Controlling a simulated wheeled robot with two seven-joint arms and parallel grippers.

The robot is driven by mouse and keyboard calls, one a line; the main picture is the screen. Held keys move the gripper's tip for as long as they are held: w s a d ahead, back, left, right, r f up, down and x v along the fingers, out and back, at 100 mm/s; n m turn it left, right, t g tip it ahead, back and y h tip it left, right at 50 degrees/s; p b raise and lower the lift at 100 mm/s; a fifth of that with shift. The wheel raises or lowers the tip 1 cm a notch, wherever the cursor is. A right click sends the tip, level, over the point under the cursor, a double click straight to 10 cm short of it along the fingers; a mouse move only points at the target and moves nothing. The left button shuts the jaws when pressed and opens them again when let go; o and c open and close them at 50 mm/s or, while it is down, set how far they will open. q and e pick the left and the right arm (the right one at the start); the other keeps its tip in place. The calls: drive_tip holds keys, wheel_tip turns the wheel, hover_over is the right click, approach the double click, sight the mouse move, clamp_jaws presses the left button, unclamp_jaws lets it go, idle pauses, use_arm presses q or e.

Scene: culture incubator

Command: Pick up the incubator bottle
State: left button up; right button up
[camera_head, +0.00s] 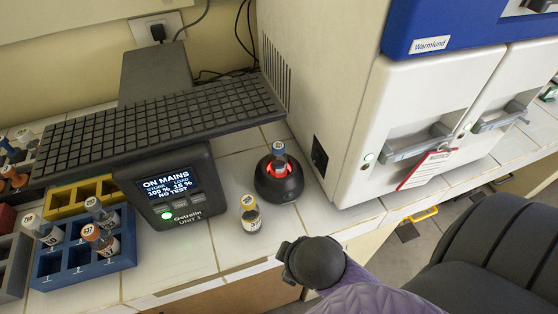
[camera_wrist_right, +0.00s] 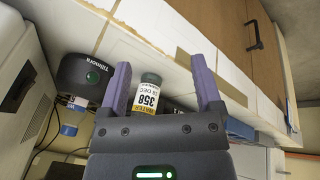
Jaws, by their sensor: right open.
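A small bottle with a yellow band and pale top (camera_head: 250,213) stands upright on the white tiled bench, between the display unit and the round black mixer. In the right wrist view a bottle labelled 358 WATER (camera_wrist_right: 148,95), with a yellow band, shows between the spread purple fingers of my right gripper (camera_wrist_right: 164,88), nearer the left finger. The gripper is open, and contact is not visible. A blue-banded bottle (camera_head: 278,155) stands in the mixer (camera_head: 278,182). The white Warmlund incubator (camera_head: 335,90) has its doors shut. No label singles out one incubator bottle. My left gripper is out of view.
A blue rack (camera_head: 85,262) with several bottles and a yellow rack (camera_head: 70,198) are at the left. The Tillmora mixer (camera_wrist_right: 85,78) is close beside my right gripper.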

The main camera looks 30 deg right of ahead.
sight(279, 150)
drive_tip(key=w+d+r+n+t+h, duration=0.25)
drive_tip(key=w+r+n+t, duration=0.2)
drive_tip(key=n, duration=0.75)
drive_tip(key=w+d+r+n+t+h, duration=0.2)
drive_tip(key=w+d+r+n+t, duration=0.25)
drive_tip(key=n, duration=0.75)
drive_tip(key=shift+n+g, duration=0.3)
drive_tip(key=w+b, duration=0.1)
drive_tip(key=w, duration=0.2)
drive_tip(key=w+d+f+b, duration=0.1)
drive_tip(key=w, duration=0.3)
drive_tip(key=w+d+f+b, duration=0.1)
drive_tip(key=w, duration=0.2)
drive_tip(key=shift+w+b, duration=0.3)
drive_tip(key=shift+w, duration=0.1)
drive_tip(key=shift+c, duration=0.4)
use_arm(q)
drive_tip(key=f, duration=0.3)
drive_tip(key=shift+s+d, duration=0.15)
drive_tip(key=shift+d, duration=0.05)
use_arm(e)
clamp_jaws()
